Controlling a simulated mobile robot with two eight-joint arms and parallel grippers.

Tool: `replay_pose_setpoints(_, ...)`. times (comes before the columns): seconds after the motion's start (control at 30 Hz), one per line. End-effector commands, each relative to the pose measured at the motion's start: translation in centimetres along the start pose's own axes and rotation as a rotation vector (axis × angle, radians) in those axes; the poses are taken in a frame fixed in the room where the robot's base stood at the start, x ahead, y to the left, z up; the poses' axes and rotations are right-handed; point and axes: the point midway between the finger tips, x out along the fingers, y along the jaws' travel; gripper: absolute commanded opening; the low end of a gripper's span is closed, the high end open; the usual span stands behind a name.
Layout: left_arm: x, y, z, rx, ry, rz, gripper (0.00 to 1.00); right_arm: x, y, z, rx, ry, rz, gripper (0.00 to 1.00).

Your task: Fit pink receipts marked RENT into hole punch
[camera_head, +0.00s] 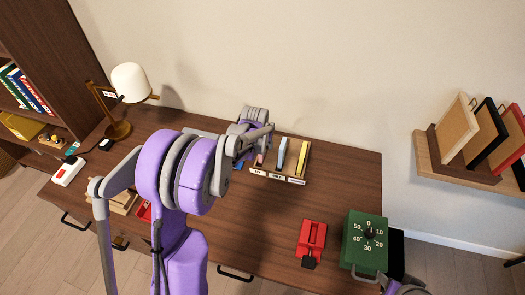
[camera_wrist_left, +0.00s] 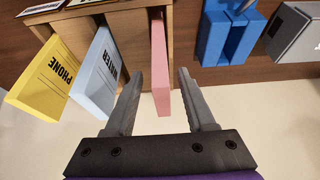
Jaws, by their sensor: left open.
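The pink receipts (camera_wrist_left: 160,62) stand upright in a slot of the wooden sorter, edge-on to the left wrist view; no RENT marking is readable. They also show as a small pink patch (camera_head: 260,159) in the head view. My left gripper (camera_wrist_left: 158,80) is open, one finger on each side of the pink receipts, with visible gaps. In the head view its arm hides much of it. A red device with a black end (camera_head: 313,238), possibly the hole punch, sits at the desk's front right. A grey part of my right arm shows at the bottom right edge; its fingers are unclear.
The wooden sorter (camera_head: 279,179) also holds pale blue WATER receipts (camera_wrist_left: 95,75) and yellow PHONE receipts (camera_wrist_left: 45,80). Blue blocks (camera_wrist_left: 228,38) and a grey box (camera_wrist_left: 295,38) are beside it. A green timer (camera_head: 365,243) stands at the right; desk between sorter and red device is clear.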

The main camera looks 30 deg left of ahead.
Motion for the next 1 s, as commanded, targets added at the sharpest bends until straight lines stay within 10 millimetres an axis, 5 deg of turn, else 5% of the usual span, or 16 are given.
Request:
replay_pose_setpoints(0.23, 3.5, -0.2, 0.2, 0.0, 0.001, 0.0, 0.55, -0.3, 0.0, -0.3, 0.0, 0.003, 0.0, 0.5)
replay_pose_setpoints(0.57, 4.0, -0.2, 0.3, 0.0, 0.0, 0.0, 0.53, -0.3, 0.0, -0.3, 0.0, 0.003, 0.0, 0.5)
replay_pose_setpoints(0.87, 4.0, -0.2, 0.3, 0.0, 0.0, 0.0, 0.0, -0.3, 0.0, -0.3, 0.0, 0.003, 0.0, 0.5)
replay_pose_setpoints(1.0, 4.0, -0.2, 0.3, 0.0, 0.0, 0.0, 0.0, -0.3, 0.0, -0.3, 0.0, 0.003, 0.0, 0.5)
